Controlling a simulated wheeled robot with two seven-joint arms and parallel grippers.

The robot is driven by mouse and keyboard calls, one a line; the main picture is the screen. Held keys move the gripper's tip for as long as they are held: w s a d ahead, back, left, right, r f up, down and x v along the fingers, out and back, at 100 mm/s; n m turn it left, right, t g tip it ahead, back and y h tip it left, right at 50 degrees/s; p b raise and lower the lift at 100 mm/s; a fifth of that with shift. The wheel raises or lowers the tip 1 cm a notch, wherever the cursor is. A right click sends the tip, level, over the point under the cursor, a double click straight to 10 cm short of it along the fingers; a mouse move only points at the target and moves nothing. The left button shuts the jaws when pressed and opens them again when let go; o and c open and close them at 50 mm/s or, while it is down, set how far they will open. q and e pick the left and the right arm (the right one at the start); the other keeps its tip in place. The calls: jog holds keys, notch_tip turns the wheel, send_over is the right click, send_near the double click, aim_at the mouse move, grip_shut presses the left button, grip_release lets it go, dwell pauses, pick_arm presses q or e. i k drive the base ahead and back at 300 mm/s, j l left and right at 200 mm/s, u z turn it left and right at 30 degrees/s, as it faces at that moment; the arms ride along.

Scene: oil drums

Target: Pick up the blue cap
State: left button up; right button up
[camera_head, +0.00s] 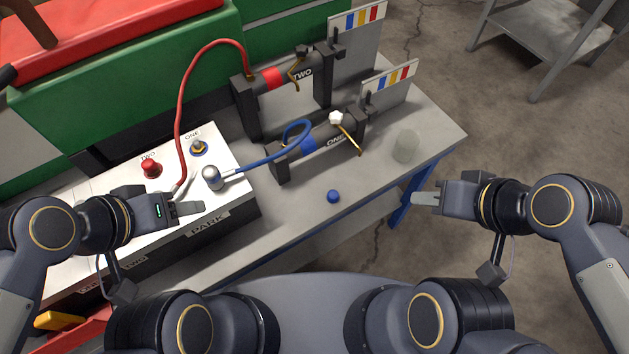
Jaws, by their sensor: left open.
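The blue cap (333,196) is a small round blue piece on the grey bench top (290,222), near its front edge. Nothing touches it. My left gripper (194,196) is open over the white panel box at the left, well left of the cap, with no object visible between its fingers. My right gripper (424,199) is to the right of the cap, past the bench's edge. Its fingers overlap in this view, so I cannot tell whether they are apart.
The white panel box (100,205) has a red knob (151,168) and a metal fitting with a blue hose (255,163). Dark cylinder stands marked ONE (330,143) and TWO (292,78) stand behind the cap. A translucent cup (405,146) stands at right. Bench around the cap is clear.

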aim_at(333, 195)
jog(key=u, duration=1.4)
jog(key=k+l+u, duration=0.1)
jog(key=u, duration=0.3)
jog(key=k+l+u, duration=0.1)
jog(key=u, duration=0.3)
jog(key=k+l+u, duration=0.15)
jog(key=u, duration=0.25)
jog(key=k+l, duration=0.3)
jog(key=k, duration=0.15)
jog(key=k+l, duration=0.25)
jog(key=k, duration=0.2)
